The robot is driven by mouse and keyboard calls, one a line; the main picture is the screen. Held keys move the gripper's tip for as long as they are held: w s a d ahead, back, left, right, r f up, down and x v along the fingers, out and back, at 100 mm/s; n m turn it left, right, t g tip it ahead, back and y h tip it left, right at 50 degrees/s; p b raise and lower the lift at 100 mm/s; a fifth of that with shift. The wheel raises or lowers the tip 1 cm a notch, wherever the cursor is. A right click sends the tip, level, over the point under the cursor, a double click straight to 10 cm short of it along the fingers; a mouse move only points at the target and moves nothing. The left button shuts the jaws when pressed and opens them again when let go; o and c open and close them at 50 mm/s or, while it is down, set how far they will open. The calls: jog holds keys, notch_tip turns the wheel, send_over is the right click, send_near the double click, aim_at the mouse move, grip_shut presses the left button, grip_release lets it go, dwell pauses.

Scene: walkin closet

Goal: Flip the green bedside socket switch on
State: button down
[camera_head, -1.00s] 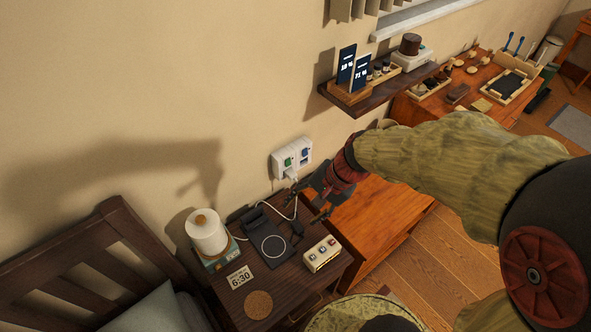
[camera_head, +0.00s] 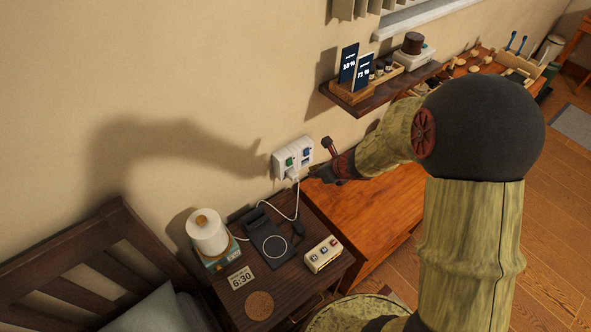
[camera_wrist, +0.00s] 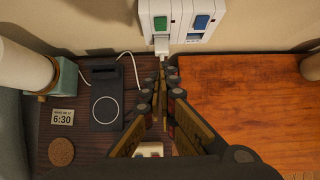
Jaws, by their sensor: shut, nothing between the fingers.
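The green switch (camera_head: 290,162) is on the left half of a white double wall socket (camera_head: 279,168), with a blue switch (camera_head: 306,153) on the right half. In the wrist view the green switch (camera_wrist: 160,22) is at the top, left of the blue switch (camera_wrist: 201,22). A white plug (camera_head: 293,174) sits in the socket below the green switch. My gripper (camera_wrist: 163,66) is shut and empty, its tips pointing toward the plug just below the green switch. In the head view my gripper (camera_head: 312,172) is close to the socket's lower right. Contact cannot be told.
The nightstand (camera_head: 288,289) holds a black charging stand (camera_head: 268,237), a lamp (camera_head: 207,232), a 6:30 card (camera_head: 240,278), a cork coaster (camera_head: 259,305) and a small button box (camera_head: 323,254). A white cable (camera_head: 297,205) hangs from the plug. A dark shelf (camera_head: 377,102) is above right.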

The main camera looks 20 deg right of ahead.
aim_at(290, 162)
dwell(0.3)
jog(key=w+a+r+b+x, duration=0.1)
jog(key=w+b+x, duration=0.1)
jog(key=x, duration=1)
jog(key=shift+w+b, duration=0.3)
jog(key=shift+b, duration=0.55)
jog(key=shift+a+r, duration=0.1)
jog(key=shift+w+a+f+b, duration=0.15)
jog(key=shift+w+f+b, duration=0.15)
jog(key=shift+b, duration=0.05)
jog(key=shift+r, duration=0.25)
